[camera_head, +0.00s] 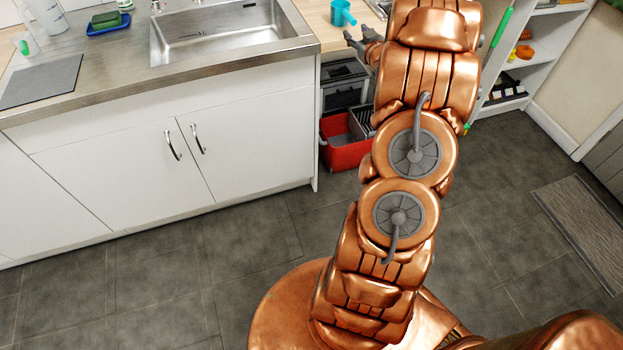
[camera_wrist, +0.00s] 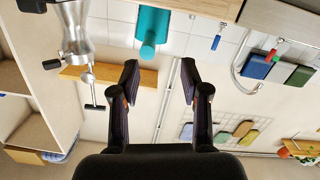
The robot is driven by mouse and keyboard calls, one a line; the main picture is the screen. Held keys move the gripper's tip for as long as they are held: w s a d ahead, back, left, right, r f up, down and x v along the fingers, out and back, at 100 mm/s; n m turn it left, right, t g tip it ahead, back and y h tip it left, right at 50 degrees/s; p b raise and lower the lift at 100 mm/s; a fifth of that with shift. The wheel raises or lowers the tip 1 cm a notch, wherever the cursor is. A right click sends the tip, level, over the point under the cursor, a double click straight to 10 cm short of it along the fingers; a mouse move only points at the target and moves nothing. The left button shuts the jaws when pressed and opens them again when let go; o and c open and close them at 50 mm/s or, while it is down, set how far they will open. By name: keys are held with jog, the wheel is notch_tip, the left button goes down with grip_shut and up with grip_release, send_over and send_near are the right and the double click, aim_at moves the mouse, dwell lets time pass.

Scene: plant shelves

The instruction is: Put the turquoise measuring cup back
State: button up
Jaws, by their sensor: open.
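The turquoise measuring cup (camera_head: 342,14) stands on the wooden counter right of the sink in the head view. In the wrist view the cup (camera_wrist: 153,27) is near the top, with a narrower part pointing down toward my gripper. My gripper (camera_head: 358,42) is at the counter's front edge, close to the cup and partly hidden by my arm. In the wrist view my gripper (camera_wrist: 160,78) has its two dark fingers spread, with nothing between them. The cup is beyond the fingertips, slightly left of their middle, and apart from them.
The steel sink (camera_head: 215,40) lies left of the cup. A red bin (camera_head: 345,150) stands under the wooden counter. A white shelf unit (camera_head: 540,65) with small items is at the right. A metal device with a black handle (camera_wrist: 80,40) is left of the cup in the wrist view.

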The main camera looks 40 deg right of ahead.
jog(key=s+a+g+y, duration=0.1)
jog(key=s+a+g, duration=0.35)
jog(key=a, duration=0.75)
jog(key=s+a+g+y, duration=0.1)
jog(key=s+a+g, duration=0.35)
jog(key=a, duration=0.75)
jog(key=s+a+n+g+y, duration=0.1)
jog(key=s+a+g, duration=0.3)
jog(key=s+a, duration=0.7)
jog(key=s+a+r+g+y, duration=0.1)
jog(key=s+a+g+y, duration=0.2)
jog(key=s+a, duration=0.9)
jog(key=s+g, duration=0.1)
jog(key=s, duration=0.5)
jog(key=shift+s+a+n, duration=0.2)
jog(key=shift+a+n, duration=0.05)
jog(key=shift+n, duration=0.15)
jog(key=shift+r, duration=0.2)
jog(key=shift+r+p, duration=1)
jog(key=shift+p, duration=0.05)
